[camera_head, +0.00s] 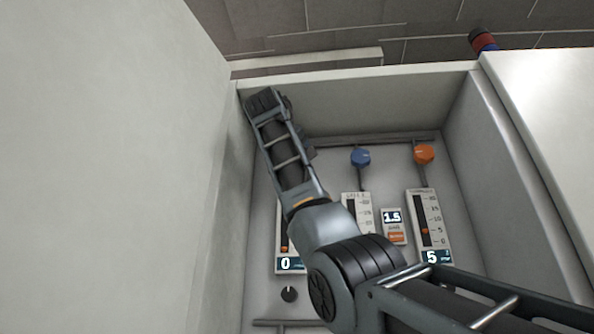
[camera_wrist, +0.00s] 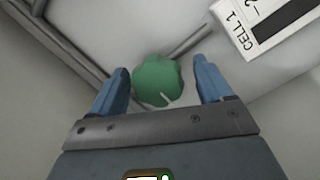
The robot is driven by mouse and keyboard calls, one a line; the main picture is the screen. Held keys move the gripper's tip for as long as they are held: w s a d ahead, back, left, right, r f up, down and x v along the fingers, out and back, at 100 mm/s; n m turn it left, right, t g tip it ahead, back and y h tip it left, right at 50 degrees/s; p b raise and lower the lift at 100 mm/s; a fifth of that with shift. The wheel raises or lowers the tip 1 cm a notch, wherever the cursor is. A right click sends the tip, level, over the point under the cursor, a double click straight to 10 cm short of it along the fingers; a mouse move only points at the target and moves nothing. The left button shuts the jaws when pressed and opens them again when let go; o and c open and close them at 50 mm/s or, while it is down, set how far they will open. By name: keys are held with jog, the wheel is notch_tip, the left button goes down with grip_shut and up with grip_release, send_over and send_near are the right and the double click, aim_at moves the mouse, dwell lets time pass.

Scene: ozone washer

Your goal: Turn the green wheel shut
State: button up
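The green wheel (camera_wrist: 158,82) shows in the wrist view, a round scalloped knob on a thin grey pipe. My gripper (camera_wrist: 168,85) is open, with one blue finger on each side of the wheel and visible gaps between them. I cannot tell whether the fingers are level with the wheel in depth. In the head view my arm reaches to the upper left corner of the recessed panel and hides the green wheel and the fingertips.
A blue knob (camera_head: 361,157) and an orange knob (camera_head: 424,154) sit to the right on the panel. Gauges stand below them; the left display (camera_head: 290,263) reads 0. The panel's left wall (camera_head: 232,170) is close to my arm. A "CELL 1" gauge (camera_wrist: 250,25) lies beside my gripper.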

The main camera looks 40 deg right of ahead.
jog(key=b+v, duration=0.2)
jog(key=v, duration=0.5)
jog(key=shift+s+a+b, duration=0.15)
jog(key=shift+a+b, duration=0.15)
jog(key=shift+a, duration=0.05)
dwell(0.5)
